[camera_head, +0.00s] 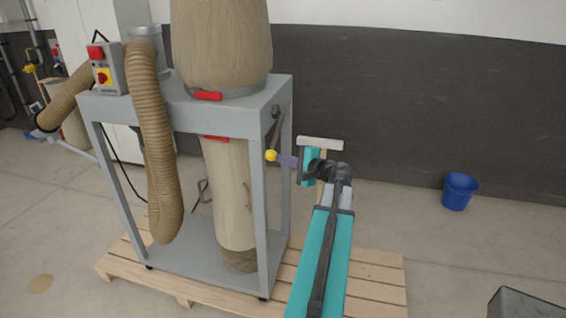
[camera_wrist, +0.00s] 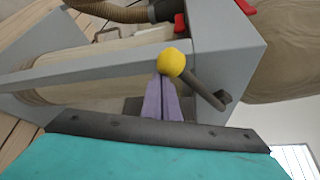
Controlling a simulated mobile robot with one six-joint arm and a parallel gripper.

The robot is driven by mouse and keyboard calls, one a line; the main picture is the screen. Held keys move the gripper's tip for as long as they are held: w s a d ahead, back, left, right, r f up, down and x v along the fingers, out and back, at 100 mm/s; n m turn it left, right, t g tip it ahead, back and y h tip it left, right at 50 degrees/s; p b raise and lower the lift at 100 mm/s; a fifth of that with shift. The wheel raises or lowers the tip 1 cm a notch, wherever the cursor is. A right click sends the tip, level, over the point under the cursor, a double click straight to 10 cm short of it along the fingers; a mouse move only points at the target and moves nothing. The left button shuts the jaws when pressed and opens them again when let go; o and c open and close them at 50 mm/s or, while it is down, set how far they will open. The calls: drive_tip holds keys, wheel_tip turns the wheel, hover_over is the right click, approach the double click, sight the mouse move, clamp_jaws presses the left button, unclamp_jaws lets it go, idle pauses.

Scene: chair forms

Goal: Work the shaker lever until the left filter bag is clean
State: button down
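A shaker lever (camera_head: 276,132) with a yellow knob (camera_head: 271,155) hangs on the right side of the grey dust collector frame (camera_head: 230,118). A tan filter bag (camera_head: 222,45) rises above the frame, its top cut off. Whether it is the left one I cannot tell. Its surface looks brownish and streaked. My gripper (camera_head: 280,158) is at the knob from the right. In the wrist view its purple fingers (camera_wrist: 163,85) lie side by side, shut, with their tips at the yellow knob (camera_wrist: 171,61). The knob is not visibly between them; whether they touch it is unclear.
A lower tan bag (camera_head: 229,195) hangs inside the frame, which stands on a wooden pallet (camera_head: 375,272). A ribbed hose (camera_head: 155,150) and switch box (camera_head: 104,70) are at left. A blue bucket (camera_head: 459,191) stands right on open floor. A dark box (camera_head: 522,303) is at lower right.

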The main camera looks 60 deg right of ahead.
drive_tip(key=shift+a, duration=0.1)
drive_tip(key=shift+f, duration=0.1)
idle(0.3)
drive_tip(key=s+d+b, duration=0.2)
drive_tip(key=s+b, duration=0.3)
drive_tip(key=s, duration=0.4)
drive_tip(key=shift+s+d+r, duration=0.15)
drive_tip(key=shift+d+r, duration=0.05)
drive_tip(key=shift+r, duration=0.2)
idle(0.5)
